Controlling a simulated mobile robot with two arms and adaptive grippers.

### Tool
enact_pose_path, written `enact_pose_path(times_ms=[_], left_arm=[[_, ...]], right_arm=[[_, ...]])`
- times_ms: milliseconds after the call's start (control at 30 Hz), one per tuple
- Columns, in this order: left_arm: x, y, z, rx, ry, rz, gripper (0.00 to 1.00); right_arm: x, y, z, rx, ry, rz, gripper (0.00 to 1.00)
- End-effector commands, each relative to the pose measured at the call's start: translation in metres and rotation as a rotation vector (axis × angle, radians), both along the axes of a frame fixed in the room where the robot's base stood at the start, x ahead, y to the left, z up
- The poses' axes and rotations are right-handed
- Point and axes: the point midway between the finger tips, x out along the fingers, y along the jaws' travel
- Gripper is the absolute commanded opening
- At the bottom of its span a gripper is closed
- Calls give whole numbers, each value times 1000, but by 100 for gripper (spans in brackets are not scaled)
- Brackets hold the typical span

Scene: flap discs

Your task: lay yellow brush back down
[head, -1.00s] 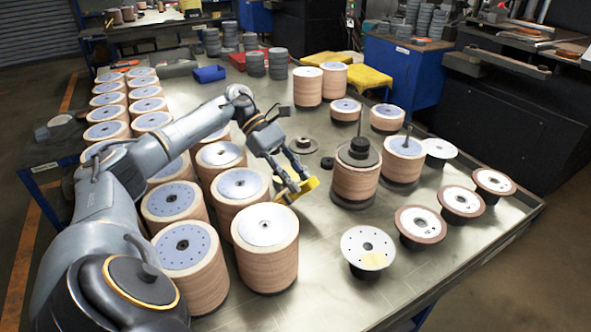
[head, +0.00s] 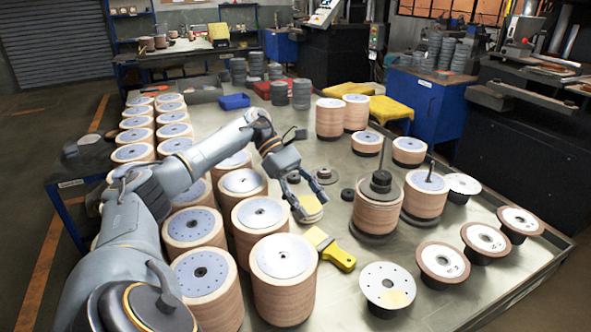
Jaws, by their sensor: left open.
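The yellow brush (head: 338,256) lies on the metal table in the head view, in the gap between the front disc stack and the stack with a spindle. Its handle points to the lower right and its bristle end to the upper left. My left gripper (head: 307,212) is open above and behind the brush, apart from it. A pale, yellowish disc or pad (head: 312,204) shows between and behind its fingers; I cannot tell whether they touch it. My right gripper is not in view.
Tall flap disc stacks (head: 283,290) stand close on the left. A stack with an upright spindle (head: 377,205) stands to the right of the brush. Single discs (head: 388,285) lie at the front right. The table (head: 330,300) is bare in front of the brush.

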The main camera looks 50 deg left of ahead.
Motion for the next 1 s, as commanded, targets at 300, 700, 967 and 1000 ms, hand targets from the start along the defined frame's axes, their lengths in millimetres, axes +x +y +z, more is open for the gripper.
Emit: enact_pose_path(times_ms=[300, 700, 967, 1000], left_arm=[[-5, 55, 45, -3, -5, 3, 56], [-8, 74, 58, -1, -1, 1, 56], [-8, 74, 58, -1, 0, 0, 56], [-8, 74, 58, -1, 0, 0, 56]], right_arm=[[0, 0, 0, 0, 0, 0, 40], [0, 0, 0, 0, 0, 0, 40], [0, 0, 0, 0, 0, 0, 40], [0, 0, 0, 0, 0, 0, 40]])
